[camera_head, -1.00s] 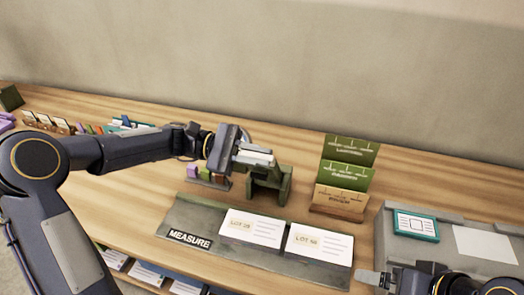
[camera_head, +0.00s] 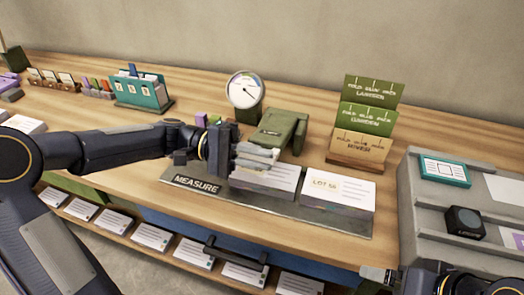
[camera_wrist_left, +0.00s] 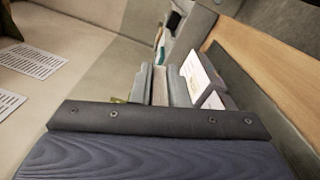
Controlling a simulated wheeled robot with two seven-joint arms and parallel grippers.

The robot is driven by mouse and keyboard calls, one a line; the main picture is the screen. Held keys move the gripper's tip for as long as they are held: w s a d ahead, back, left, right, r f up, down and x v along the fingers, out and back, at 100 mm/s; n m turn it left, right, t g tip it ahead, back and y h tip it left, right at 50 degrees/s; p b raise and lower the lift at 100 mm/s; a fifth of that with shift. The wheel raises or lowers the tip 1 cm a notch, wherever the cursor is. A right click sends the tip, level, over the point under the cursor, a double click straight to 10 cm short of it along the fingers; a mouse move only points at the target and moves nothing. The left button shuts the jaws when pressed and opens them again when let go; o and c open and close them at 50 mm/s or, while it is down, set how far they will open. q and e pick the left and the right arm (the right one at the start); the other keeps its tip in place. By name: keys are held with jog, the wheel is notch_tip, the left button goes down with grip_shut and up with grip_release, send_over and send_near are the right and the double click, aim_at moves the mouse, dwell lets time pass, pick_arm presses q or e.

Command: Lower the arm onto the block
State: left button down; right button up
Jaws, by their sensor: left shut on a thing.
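My left gripper (camera_head: 262,160) is low over the left card on the grey MEASURE tray (camera_head: 340,222). It is shut on a thin greyish piece (camera_wrist_left: 160,85), which shows between the fingers in the left wrist view. I cannot tell whether that piece is the block or the arm. A dark green stand (camera_head: 288,128) is just behind the gripper, with a round white dial (camera_head: 244,89) behind it. The gripper hides part of the stand's front, so contact there is unclear. My right gripper (camera_head: 376,274) is at the bottom edge, mostly cut off.
The LOT 50 card (camera_head: 338,190) lies on the tray's right half. A tiered rack of green and tan cards (camera_head: 362,120) stands behind it. A grey case (camera_head: 430,215) fills the right. A teal holder (camera_head: 142,90) stands at the back left.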

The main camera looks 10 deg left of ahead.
pick_arm(q)
jog(key=f+m+b, duration=0.1)
jog(key=f, duration=0.1)
jog(key=s+f+m+b, duration=0.1)
jog(key=f+b, duration=0.1)
jog(key=shift+s+a+f, duration=0.1)
jog(key=shift+a+f, duration=0.05)
jog(key=shift+f, duration=0.2)
jog(key=shift+s+a+f+b, duration=0.1)
jog(key=shift+s+f+b, duration=0.1)
jog(key=shift+f+b, duration=0.7)
pick_arm(e)
jog(key=shift+f, duration=2.85)
pick_arm(q)
jog(key=shift+f, duration=0.25)
jog(key=c, duration=1.4)
grip_release()
jog(key=shift+p, duration=0.3)
jog(key=a, duration=0.2)
jog(key=w+a, duration=0.1)
jog(key=a, duration=0.2)
jog(key=a+p, duration=0.1)
jog(key=a, duration=0.1)
jog(key=shift+w+a, duration=0.25)
jog(key=shift+a, duration=0.05)
pick_arm(e)
jog(key=shift+r, duration=0.5)
pick_arm(q)
jog(key=shift+s, duration=0.1)
